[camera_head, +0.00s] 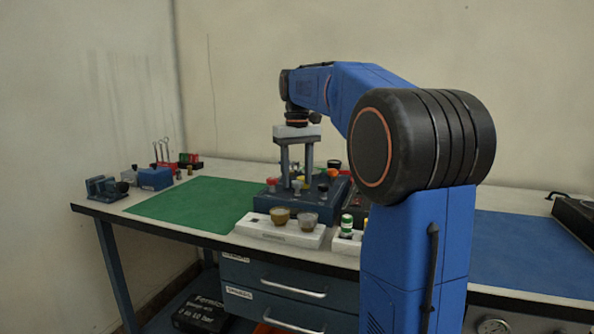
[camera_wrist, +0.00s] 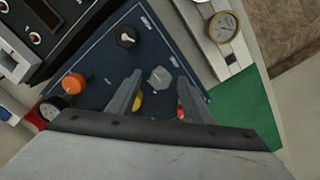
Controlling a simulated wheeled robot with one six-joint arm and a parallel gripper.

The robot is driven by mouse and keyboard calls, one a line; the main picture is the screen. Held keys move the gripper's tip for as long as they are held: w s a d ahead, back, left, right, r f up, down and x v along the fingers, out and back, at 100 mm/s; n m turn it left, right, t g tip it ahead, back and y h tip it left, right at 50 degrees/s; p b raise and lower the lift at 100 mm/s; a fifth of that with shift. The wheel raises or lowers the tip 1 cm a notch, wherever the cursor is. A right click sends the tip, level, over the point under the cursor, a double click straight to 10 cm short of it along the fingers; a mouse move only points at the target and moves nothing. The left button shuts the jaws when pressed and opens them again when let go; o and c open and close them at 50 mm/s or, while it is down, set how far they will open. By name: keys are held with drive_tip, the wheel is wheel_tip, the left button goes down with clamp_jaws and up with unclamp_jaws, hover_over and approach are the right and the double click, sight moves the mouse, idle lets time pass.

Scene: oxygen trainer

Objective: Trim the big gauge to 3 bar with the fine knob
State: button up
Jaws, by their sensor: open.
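My gripper (camera_head: 297,182) points down over a dark blue panel (camera_head: 262,199) on the bench. In the wrist view my gripper (camera_wrist: 156,66) is open. A grey knob (camera_wrist: 160,77) shows between its fingers, with a gap on both sides. The panel also bears a black knob (camera_wrist: 125,36) and an orange knob (camera_wrist: 73,83). Yellow (camera_wrist: 137,101) and red (camera_wrist: 180,111) parts are partly hidden by the fingers. A small dial (camera_wrist: 50,107) is at the left. A brass-rimmed gauge (camera_wrist: 222,26) lies beside the panel. No reading is legible, and I cannot tell which gauge is the big one.
A white block (camera_head: 250,226) holding two round pieces stands in front of the panel. A green mat (camera_head: 185,206) lies clear on the left. A black instrument (camera_wrist: 38,33) borders the panel. Blue clamps (camera_head: 105,188) and small tools stand at the far left.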

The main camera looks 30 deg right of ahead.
sight(297, 182)
wheel_tip(297, 182, up, 17)
drive_tip(key=shift+r, duration=0.2)
idle(0.4)
idle(0.5)
